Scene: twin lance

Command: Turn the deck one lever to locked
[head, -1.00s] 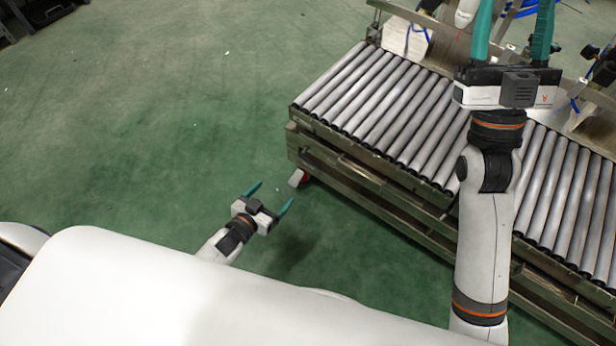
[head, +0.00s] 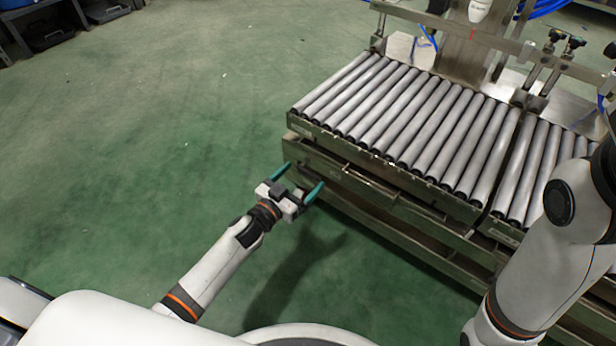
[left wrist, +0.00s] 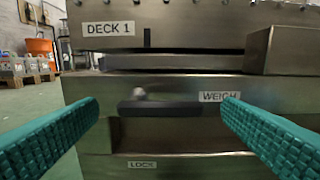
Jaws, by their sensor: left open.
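The deck one lever (left wrist: 160,108) is a dark bar on the metal front below the DECK 1 label (left wrist: 108,28) in the left wrist view. It lies level, with its right end beside the WEIGH label (left wrist: 219,96). The LOCK label (left wrist: 142,164) is lower down. My left gripper (head: 305,174) is open and empty, near the left front corner of the roller deck (head: 395,108) in the head view. In the left wrist view its teal fingers (left wrist: 160,135) stand either side of the lever, apart from it. The lever cannot be made out in the head view.
A second roller deck (head: 548,170) adjoins on the right. My right arm (head: 555,235) reaches up at the right edge, its gripper out of frame. A metal block (left wrist: 285,50) juts out above right of the lever. The green floor (head: 190,130) to the left is clear.

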